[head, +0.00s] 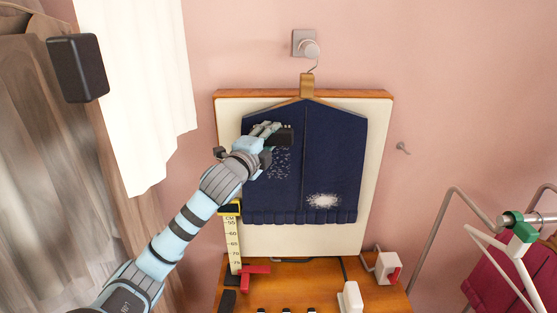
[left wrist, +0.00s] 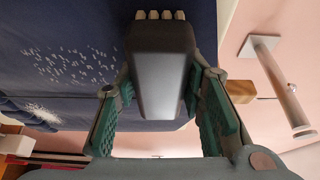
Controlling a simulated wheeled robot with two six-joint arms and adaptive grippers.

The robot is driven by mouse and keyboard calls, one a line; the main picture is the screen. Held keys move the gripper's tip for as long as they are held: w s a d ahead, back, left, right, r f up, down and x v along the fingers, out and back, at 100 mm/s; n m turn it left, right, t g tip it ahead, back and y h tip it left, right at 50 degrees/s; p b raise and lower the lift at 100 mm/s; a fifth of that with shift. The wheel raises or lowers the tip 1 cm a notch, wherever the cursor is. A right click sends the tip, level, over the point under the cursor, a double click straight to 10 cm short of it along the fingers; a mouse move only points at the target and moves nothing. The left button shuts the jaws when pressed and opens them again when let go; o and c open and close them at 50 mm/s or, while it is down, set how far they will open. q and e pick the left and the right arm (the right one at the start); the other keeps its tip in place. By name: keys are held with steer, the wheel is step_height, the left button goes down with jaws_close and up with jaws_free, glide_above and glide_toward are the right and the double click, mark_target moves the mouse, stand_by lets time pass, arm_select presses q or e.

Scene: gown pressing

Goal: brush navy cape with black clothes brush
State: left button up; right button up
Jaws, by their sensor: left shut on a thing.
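The navy cape (head: 333,160) hangs flat against a cream padded board from a hanger on a wall hook. White specks (head: 281,166) lie on its left half, and a denser white patch (head: 322,200) sits low on its right half. In the left wrist view the cape (left wrist: 60,25) fills the upper left, with the specks (left wrist: 75,65) beside the brush. My left gripper (head: 274,139) is at the cape's upper left, shut on the black clothes brush (head: 284,137). In the left wrist view the brush (left wrist: 162,75) sits between the green finger pads, pale bristles at its far end. Whether the bristles touch the cloth is unclear.
The cream board (head: 375,150) stands on a wooden table (head: 300,275). A yellow measuring rule (head: 232,245), a red piece (head: 256,271) and white items (head: 387,266) stand around its foot. A metal rack (head: 480,215) with dark red cloth is at right. A white curtain (head: 135,90) hangs at left.

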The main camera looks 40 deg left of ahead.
mark_target(275, 161)
arm_select(q)
steer(key=shift+w, duration=0.1)
stand_by(0.3)
step_height(275, 161, down, 4)
steer(key=shift+f+b, duration=0.25)
steer(key=shift+b, duration=1)
steer(key=shift+r, duration=0.1)
steer(key=shift+f+b, duration=1.05)
steer(key=shift+f, duration=1.35)
